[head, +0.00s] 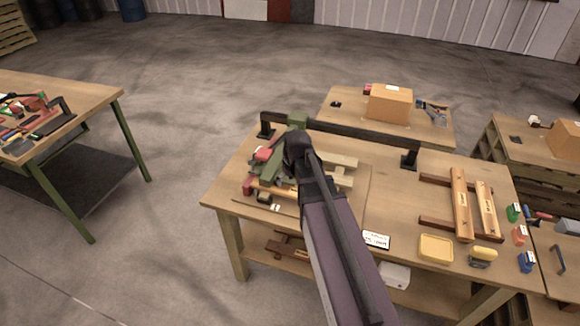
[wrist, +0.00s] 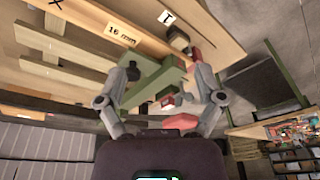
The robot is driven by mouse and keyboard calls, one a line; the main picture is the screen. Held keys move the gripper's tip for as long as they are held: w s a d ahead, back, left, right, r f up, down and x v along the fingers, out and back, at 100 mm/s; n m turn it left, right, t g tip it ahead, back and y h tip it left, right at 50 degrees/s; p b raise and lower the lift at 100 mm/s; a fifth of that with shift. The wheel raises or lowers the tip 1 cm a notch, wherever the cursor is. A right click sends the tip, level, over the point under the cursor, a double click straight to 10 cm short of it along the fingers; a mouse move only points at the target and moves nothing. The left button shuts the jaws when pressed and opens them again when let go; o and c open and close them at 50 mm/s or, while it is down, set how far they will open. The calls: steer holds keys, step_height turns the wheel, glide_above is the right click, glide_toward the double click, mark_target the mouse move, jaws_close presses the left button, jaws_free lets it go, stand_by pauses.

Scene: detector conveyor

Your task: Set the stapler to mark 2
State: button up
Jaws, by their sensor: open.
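A green device with red parts, seemingly the stapler (head: 272,166), is at the left of the middle workbench, by a dark rail (head: 345,131). My arm partly covers it. In the wrist view, the green body (wrist: 155,85) with red pieces shows between and beyond the fingers of my gripper (wrist: 167,76). The fingers are apart, one on each side; I cannot tell whether they touch it. A wooden board in the wrist view carries an "18 mm" label (wrist: 124,33), an "X" and a "T" label (wrist: 166,17). I cannot make out a mark 2.
The workbench (head: 400,200) also holds a white card (head: 376,239), a yellow tray (head: 436,248), a yellow-topped tool (head: 483,256) and wooden bars (head: 461,203). A cardboard box (head: 390,104) stands on a table behind. Another table (head: 85,93) is at left, with open floor between.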

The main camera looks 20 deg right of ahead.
steer(key=w+d+r+t, duration=0.2)
steer(key=w+d, duration=0.4)
steer(key=w, duration=0.3)
steer(key=shift+w+r+n+p, duration=0.2)
steer(key=shift+w+n+p, duration=0.1)
steer(key=shift+n+p, duration=0.15)
steer(key=shift+a+f, duration=0.1)
steer(key=shift+f, duration=0.1)
steer(key=b+x, duration=1.2)
steer(key=x, duration=0.1)
steer(key=shift+f+b, duration=0.2)
steer(key=shift+b, duration=0.15)
steer(key=shift+c, duration=0.2)
jaws_close()
